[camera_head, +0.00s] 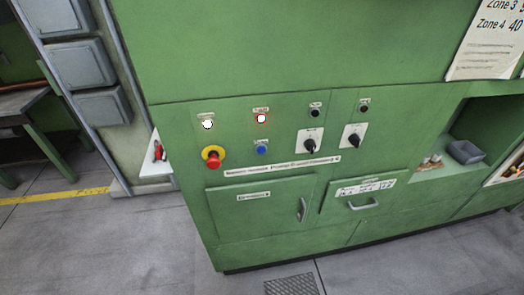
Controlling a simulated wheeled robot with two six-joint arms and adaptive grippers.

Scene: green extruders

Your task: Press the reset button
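A green control panel (290,110) on the machine's front carries the buttons. A blue button (262,149) sits in the middle of the left group, below a lit red-ringed button (261,118). A white lit button (208,124) is at the upper left, above a red mushroom button on a yellow base (212,156). The small labels are too blurred to read, so the frame does not show which button is named reset. Neither of my grippers is in view.
Two black rotary switches (309,146) (353,140) and small black knobs (315,113) (364,108) are to the right. Below are a door with a handle (301,209) and a drawer handle (363,205). A shelf recess with a grey bin (466,152) is at right. The grey floor (110,245) in front is clear.

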